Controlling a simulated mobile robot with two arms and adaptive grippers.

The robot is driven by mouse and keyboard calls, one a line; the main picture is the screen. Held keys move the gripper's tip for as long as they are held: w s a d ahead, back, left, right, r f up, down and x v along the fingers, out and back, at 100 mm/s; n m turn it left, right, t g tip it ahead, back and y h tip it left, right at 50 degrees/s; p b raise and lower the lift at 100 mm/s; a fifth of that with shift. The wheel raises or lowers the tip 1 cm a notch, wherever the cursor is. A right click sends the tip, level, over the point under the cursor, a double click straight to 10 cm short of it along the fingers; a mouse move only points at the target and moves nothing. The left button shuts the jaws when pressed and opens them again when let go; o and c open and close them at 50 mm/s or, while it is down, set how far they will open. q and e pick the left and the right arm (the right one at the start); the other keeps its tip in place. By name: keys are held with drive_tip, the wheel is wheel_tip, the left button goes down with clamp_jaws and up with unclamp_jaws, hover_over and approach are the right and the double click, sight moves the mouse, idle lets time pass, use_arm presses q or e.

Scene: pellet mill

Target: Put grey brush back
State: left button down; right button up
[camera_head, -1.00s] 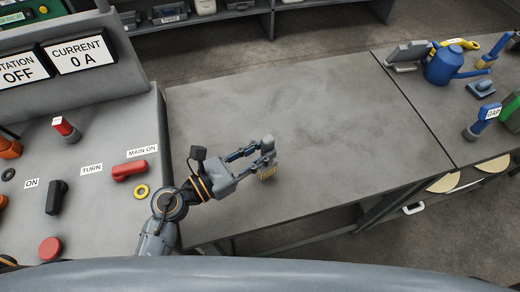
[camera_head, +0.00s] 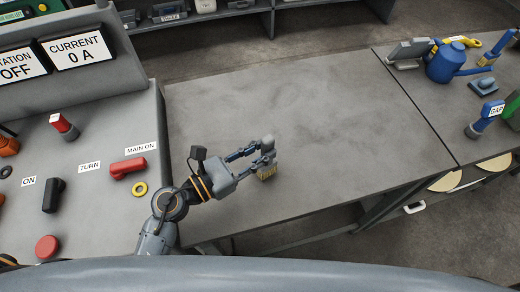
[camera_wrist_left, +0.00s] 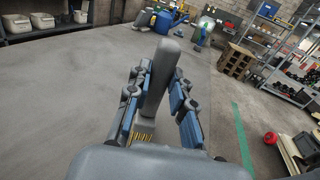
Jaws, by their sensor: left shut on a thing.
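The grey brush (camera_head: 267,172) has a grey handle and pale yellow bristles pointing down. My left gripper (camera_head: 262,156) is shut on it over the front part of the grey table (camera_head: 300,110). In the left wrist view the brush handle (camera_wrist_left: 157,82) stands between the two blue-padded fingers (camera_wrist_left: 160,105), with yellow bristles below. I cannot tell whether the bristles touch the table. My right gripper is in neither view.
A control panel (camera_head: 95,215) with a red switch (camera_head: 128,168) and knobs stands left of the table. A blue watering can (camera_head: 446,64), a grey dustpan-like object (camera_head: 409,52) and blue-handled tools are on the right table. The table's middle is clear.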

use_arm(q)
drive_tip(key=shift+f, duration=0.15)
unclamp_jaws()
idle(0.6)
idle(0.4)
drive_tip(key=shift+b+v, duration=0.9)
drive_tip(key=shift+v, duration=1.3)
drive_tip(key=b+v, duration=0.2)
drive_tip(key=v, duration=0.2)
drive_tip(key=shift+s+a, duration=0.25)
